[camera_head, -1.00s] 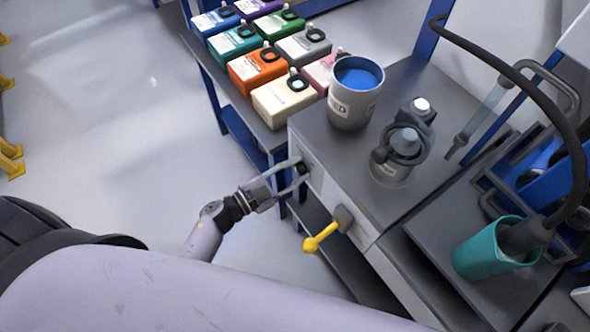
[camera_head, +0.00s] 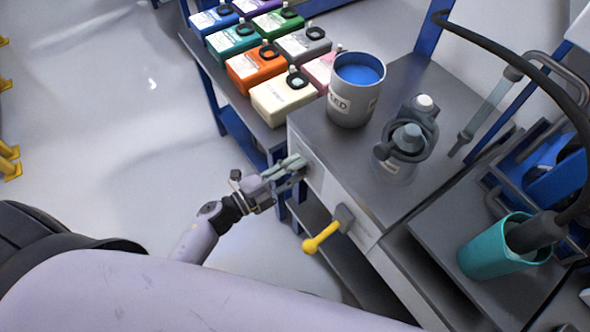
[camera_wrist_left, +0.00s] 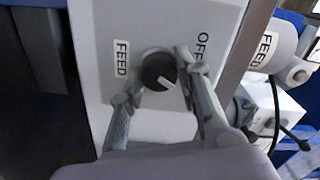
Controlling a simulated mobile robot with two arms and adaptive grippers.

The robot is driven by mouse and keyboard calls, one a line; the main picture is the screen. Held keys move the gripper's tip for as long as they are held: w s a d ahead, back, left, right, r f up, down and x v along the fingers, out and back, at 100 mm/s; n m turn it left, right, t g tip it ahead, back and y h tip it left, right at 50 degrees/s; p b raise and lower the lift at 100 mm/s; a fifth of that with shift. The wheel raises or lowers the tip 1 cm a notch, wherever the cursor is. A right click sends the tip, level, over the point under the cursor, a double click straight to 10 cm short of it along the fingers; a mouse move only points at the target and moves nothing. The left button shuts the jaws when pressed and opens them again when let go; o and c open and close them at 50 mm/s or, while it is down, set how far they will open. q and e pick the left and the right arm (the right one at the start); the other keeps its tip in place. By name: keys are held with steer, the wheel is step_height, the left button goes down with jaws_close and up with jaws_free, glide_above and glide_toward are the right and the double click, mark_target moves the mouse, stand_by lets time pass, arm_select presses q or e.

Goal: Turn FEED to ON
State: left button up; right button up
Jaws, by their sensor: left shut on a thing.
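The FEED knob (camera_wrist_left: 157,70) is a round black dial with a white pointer mark on a white panel (camera_wrist_left: 95,50). In the left wrist view the mark slants to the lower right. A FEED label (camera_wrist_left: 121,58) is left of the knob and an OFF label (camera_wrist_left: 202,48) is to its upper right. My left gripper (camera_wrist_left: 155,76) is shut on the knob, with one finger on each side. In the head view my left gripper (camera_head: 299,164) is at the cabinet's front panel and hides the knob. My right gripper is not in view.
A yellow-handled lever (camera_head: 322,237) sticks out below and right of the gripper. On top of the cabinet (camera_head: 325,148) stand a grey bucket of blue liquid (camera_head: 350,105) and a grey pump-like device (camera_head: 405,145). Colored containers (camera_head: 283,97) fill the rack behind.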

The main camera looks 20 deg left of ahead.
arm_select(q)
steer(key=shift+f, duration=0.1)
stand_by(0.3)
steer(key=o, duration=1.1)
steer(key=shift+o, duration=0.2)
steer(key=v, duration=1.2)
steer(key=shift+a, duration=0.1)
